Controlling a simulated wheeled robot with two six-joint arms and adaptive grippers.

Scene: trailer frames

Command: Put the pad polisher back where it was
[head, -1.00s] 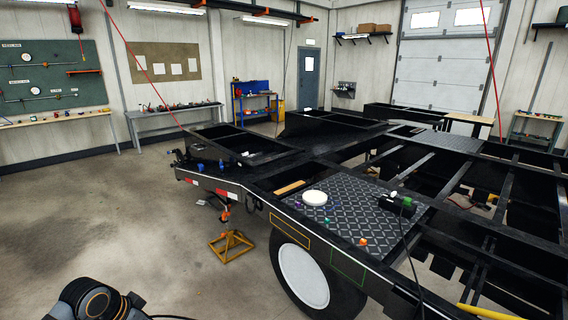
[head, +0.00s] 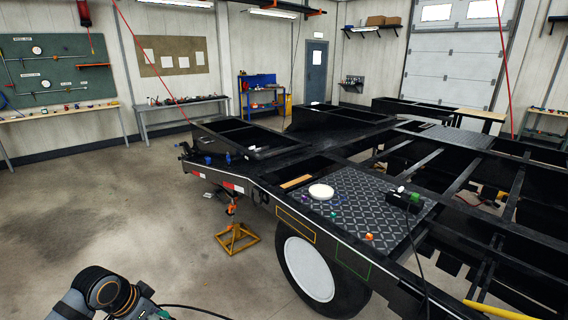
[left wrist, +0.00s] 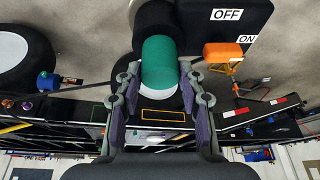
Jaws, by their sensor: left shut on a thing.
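My left gripper (left wrist: 158,108) is shut on a rounded tool with a green and black body, which looks like the pad polisher (left wrist: 160,62). The tool stretches away from the fingers toward the top of the left wrist view, with a pale part between them. In the head view my left arm is at the bottom left, and only a small green bit of the tool (head: 163,314) shows at the frame's edge. A white round disc (head: 321,191) lies on the chequered deck plate (head: 345,195) of the trailer. My right gripper is out of view.
Yellow (head: 295,225) and green (head: 352,262) outlines mark the trailer's side above the wheel (head: 308,268). A yellow stand (head: 237,238) supports the trailer. Floor at left is clear. A black panel (left wrist: 245,15) reads OFF and ON.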

